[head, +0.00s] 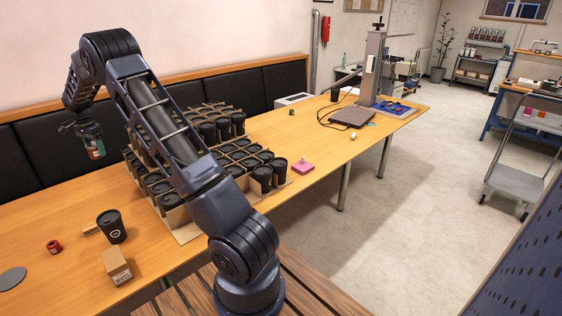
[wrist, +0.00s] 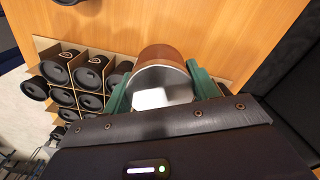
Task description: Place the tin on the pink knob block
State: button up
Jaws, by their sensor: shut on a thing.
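My gripper (head: 92,150) is at the left in the head view, raised above the table's back side. It is shut on a tin (head: 97,148), which shows a red and pale side there. In the wrist view the tin (wrist: 161,85) has a shiny metal end and a brown side, between the green fingers (wrist: 160,90). The pink knob block (head: 303,167) is a flat pink square with a small light knob on top. It lies on the table right of the cup crates, well apart from my gripper. The wrist view does not show it.
Cardboard crates with several black cups (head: 240,160) fill the table's middle, between my gripper and the pink block. A loose black cup (head: 111,227), a small carton (head: 117,265) and a red item (head: 54,246) are at front left. A laser marker (head: 374,65) stands at the far end.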

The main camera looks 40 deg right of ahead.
jog(key=d+m, duration=0.1)
jog(key=d, duration=0.7)
jog(key=d+m, duration=0.2)
jog(key=d, duration=0.7)
jog(key=d+m, duration=0.1)
jog(key=d, duration=0.7)
jog(key=shift+w+d, duration=0.15)
jog(key=shift+w, duration=0.25)
jog(key=s+d+m, duration=0.3)
jog(key=s+d, duration=0.1)
jog(key=d, duration=0.8)
jog(key=s+d+m, duration=0.2)
jog(key=s+d, duration=0.1)
jog(key=d, duration=1)
jog(key=m, duration=0.9)
send_over(307, 168)
notch_tip(307, 168, down, 25)
jog(key=shift+w+d, duration=0.15)
jog(key=o, duration=0.7)
jog(key=shift+f, duration=0.1)
jog(key=o, duration=0.4)
